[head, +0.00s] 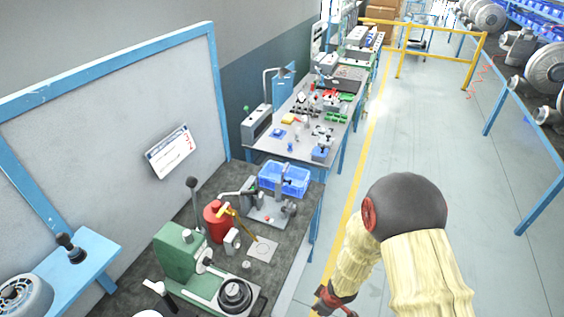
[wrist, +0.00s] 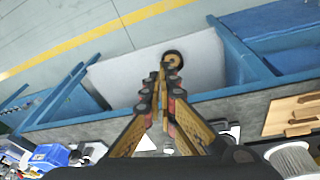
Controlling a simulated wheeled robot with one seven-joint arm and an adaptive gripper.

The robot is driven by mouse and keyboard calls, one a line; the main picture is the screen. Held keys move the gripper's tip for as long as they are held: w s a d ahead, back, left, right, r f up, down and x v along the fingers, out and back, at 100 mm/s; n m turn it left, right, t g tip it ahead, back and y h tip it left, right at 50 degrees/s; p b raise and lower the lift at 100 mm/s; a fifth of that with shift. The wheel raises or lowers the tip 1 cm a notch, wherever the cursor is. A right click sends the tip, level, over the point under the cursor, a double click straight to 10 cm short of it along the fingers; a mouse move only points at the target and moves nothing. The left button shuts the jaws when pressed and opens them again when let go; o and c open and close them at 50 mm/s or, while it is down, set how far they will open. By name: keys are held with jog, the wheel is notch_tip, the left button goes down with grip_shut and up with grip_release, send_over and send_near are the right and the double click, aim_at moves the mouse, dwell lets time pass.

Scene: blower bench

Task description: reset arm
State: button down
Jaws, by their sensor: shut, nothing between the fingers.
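In the head view my arm rises at the lower right, with a dark rounded joint and pale covered links, over the aisle beside the bench. Part of a red and dark piece of my arm shows at the bottom, right of the bench edge. In the wrist view my gripper (wrist: 163,78) points toward the bench's side and the floor. Its two yellow and dark fingers come together at the tips, shut with nothing between them. My gripper's fingertips cannot be made out in the head view.
The near bench (head: 283,262) holds a green machine (head: 180,255), a red canister (head: 216,222) and a blue bin (head: 284,179). A second bench (head: 270,150) stands behind. A yellow rail (head: 440,57) stands farther back. The aisle floor (head: 500,200) is clear on the right.

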jog(key=s+d+r+m+g+h+b, duration=0.1)
jog(key=s+d+r+m+h+b, duration=0.2)
jog(key=r, duration=0.4)
jog(key=s+d+r+m+b, duration=0.1)
jog(key=d+r+m+b, duration=0.15)
jog(key=d+r, duration=0.4)
jog(key=s+a+r+m+t+b, duration=0.1)
jog(key=s+r+m+t+b, duration=0.1)
jog(key=s+r+b, duration=0.3)
jog(key=s+a+r+m+t+y+b, duration=0.1)
jog(key=s+r+b, duration=0.3)
jog(key=r, duration=0.7)
jog(key=shift+s+a+m+t+y+b, duration=0.3)
jog(key=shift+s+a+m+t+b, duration=0.1)
jog(key=shift+a+m+t+b, duration=0.35)
jog(key=shift+w+d, duration=0.1)
jog(key=shift+d, duration=0.05)
